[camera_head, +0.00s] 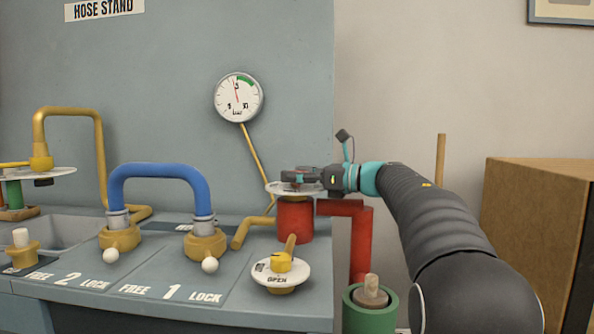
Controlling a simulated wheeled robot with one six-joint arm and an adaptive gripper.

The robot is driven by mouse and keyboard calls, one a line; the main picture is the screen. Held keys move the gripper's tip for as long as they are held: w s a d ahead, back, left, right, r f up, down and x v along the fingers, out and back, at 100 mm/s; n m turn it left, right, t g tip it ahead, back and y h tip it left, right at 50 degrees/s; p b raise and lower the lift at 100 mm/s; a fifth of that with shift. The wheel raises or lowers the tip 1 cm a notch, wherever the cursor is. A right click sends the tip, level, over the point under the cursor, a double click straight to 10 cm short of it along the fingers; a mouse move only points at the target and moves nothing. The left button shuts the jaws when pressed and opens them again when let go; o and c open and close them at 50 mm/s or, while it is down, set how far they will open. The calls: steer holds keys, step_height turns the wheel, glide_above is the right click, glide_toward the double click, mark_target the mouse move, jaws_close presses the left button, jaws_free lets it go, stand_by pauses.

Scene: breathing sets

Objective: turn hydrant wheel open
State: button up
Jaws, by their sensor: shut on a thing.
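The red hydrant (295,222) stands on the grey-blue bench at its right end, with a red pipe (361,240) running from it to the right and down. A pale, flat hydrant wheel (276,189) lies on top of it, partly hidden by my gripper. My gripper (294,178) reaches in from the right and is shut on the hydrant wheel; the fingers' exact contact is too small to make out.
In front of the hydrant is a white "OPEN" dial (295,276) with a yellow lever (281,262). A blue hose (158,170) bridges two brass couplings to the left. A gauge (239,97) hangs behind. A wooden box (535,235) and green cylinder (363,316) stand right.

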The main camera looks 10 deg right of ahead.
steer(key=n+g+y+p, duration=0.1)
steer(key=g, duration=0.1)
steer(key=n+g+y+p, duration=0.1)
steer(key=n+g, duration=0.1)
steer(key=g, duration=0.1)
steer(key=shift+w+r+n, duration=0.1)
steer(key=shift+w+n, duration=0.05)
steer(key=shift+n, duration=0.15)
steer(key=shift+n+g+y+p, duration=0.55)
steer(key=shift+n+g, duration=0.85)
steer(key=shift+g, duration=0.8)
steer(key=shift+n+g, duration=0.3)
steer(key=shift+g, duration=0.2)
steer(key=o, duration=1.2)
steer(key=shift+a, duration=0.15)
steer(key=shift+t, duration=0.3)
